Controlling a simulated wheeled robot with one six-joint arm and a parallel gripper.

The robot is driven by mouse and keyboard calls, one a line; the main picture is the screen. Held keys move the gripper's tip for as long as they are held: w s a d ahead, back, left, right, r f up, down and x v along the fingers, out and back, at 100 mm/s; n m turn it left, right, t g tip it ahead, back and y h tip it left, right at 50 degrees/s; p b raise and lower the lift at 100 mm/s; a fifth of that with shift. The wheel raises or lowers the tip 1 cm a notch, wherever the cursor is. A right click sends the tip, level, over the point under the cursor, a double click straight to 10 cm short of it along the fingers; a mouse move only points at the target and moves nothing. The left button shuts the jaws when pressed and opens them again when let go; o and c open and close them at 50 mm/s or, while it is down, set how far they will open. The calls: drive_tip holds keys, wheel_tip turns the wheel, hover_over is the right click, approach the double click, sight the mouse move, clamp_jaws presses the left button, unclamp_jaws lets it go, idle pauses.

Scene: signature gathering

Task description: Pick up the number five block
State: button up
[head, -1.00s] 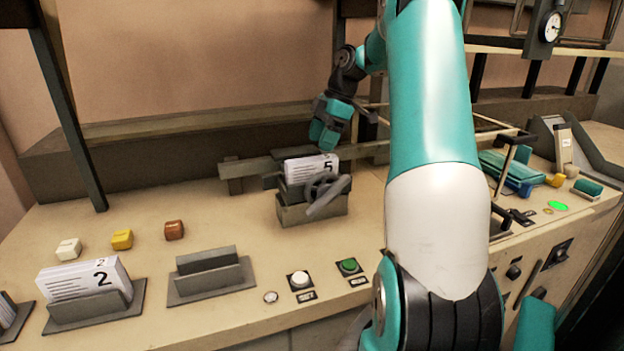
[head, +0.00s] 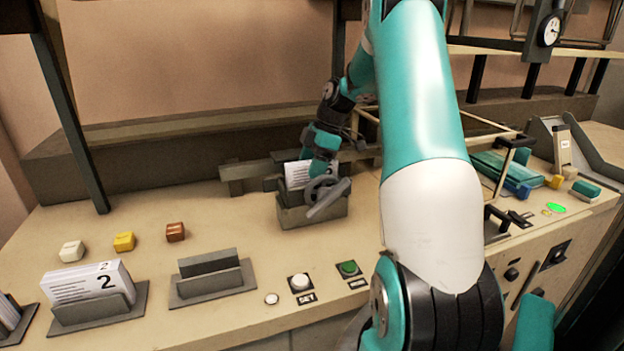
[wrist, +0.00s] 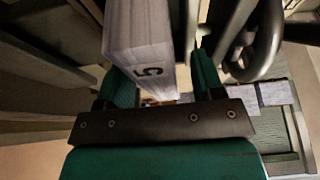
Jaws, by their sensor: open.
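The number five block (head: 297,174) is a white stack with printed lines, standing in a grey holder with a hand wheel at the middle of the bench. Its 5 shows in the wrist view, where the block (wrist: 140,40) rises between my two green fingers. My gripper (head: 318,165) is over the right part of the block in the head view and hides its number there. In the wrist view my gripper (wrist: 165,85) is open, with a finger on either side of the block. I cannot tell whether either finger touches it.
The grey holder (head: 300,217) has a hand wheel (head: 326,196) in front, close to my gripper. A number two stack (head: 90,285) stands in a holder at front left. An empty holder (head: 211,277) is beside it. Small cubes and buttons sit nearby.

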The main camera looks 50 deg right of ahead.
drive_tip(key=shift+f, duration=0.2)
drive_tip(key=shift+c, duration=0.4)
drive_tip(key=c, duration=1.1)
